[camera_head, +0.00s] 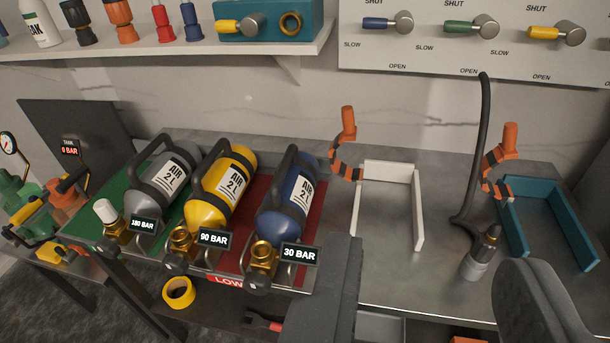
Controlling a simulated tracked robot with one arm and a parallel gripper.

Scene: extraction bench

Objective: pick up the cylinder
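Three air cylinders lie in a row on the bench, each labelled "AIR 2 L", with a black carry handle and a brass valve. The grey cylinder (150,180), tagged 180 BAR, lies on a green area at the left. The yellow cylinder (208,210), tagged 90 BAR, is in the middle, and the blue cylinder (275,222), tagged 30 BAR, is on the right; both lie on a red area. My gripper (435,258) is open, with its dark fingers wide apart at the bottom. The blue cylinder is left of the left finger. No cylinder is between the fingers.
A white cradle (418,210) and a teal cradle (573,230) stand empty, each beside an orange clamp. A shelf (180,45) and a valve panel (430,55) are behind.

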